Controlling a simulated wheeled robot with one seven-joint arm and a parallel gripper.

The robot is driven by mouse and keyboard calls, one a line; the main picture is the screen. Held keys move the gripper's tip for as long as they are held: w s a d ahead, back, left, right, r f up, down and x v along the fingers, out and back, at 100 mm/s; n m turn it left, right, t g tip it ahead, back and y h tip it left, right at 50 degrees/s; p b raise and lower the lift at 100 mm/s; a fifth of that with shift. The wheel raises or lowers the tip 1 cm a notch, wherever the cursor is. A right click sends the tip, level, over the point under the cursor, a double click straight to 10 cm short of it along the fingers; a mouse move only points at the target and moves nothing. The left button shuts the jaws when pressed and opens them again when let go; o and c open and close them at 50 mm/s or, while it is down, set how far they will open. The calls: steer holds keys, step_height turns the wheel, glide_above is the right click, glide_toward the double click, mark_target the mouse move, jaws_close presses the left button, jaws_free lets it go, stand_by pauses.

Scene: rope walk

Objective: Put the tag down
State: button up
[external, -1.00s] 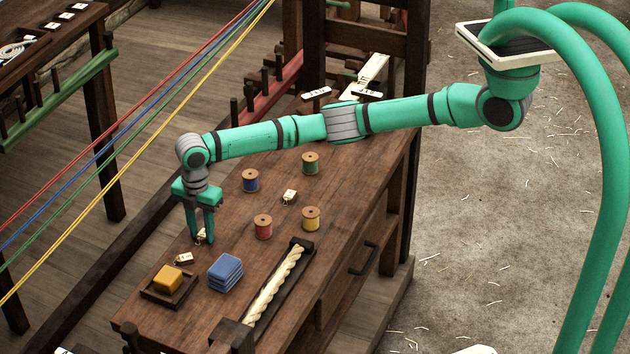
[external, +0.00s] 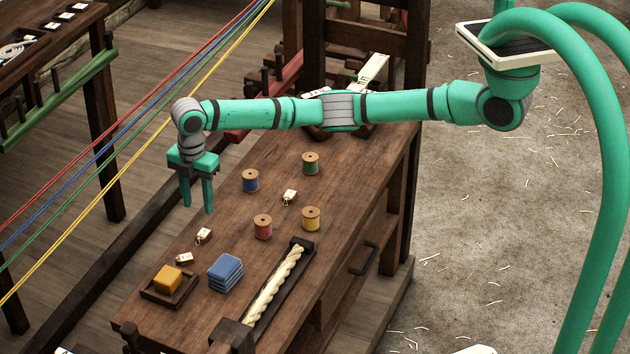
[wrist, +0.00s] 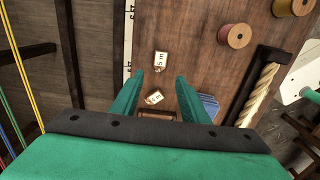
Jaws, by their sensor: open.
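A small pale tag (external: 203,235) lies flat on the bench top near its left edge; it also shows in the wrist view (wrist: 160,61), with "5 m" on it. A second pale tag (external: 184,258) lies close to it, nearer the wooden tray; the wrist view shows it too (wrist: 155,97). A third tag (external: 289,196) lies among the spools. My gripper (external: 197,210) points down above the bench's left edge, its fingers apart and empty, clear of the tags.
A dark tray (external: 152,292) holds a yellow block (external: 167,279). Beside it is a blue stack (external: 226,271). Several thread spools, including a red one (external: 263,227), stand farther back. A rope (external: 274,287) lies in a dark holder. Coloured strands (external: 95,210) stretch past on the left.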

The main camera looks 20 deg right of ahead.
step_height(320, 180, up, 2)
stand_by(0.7)
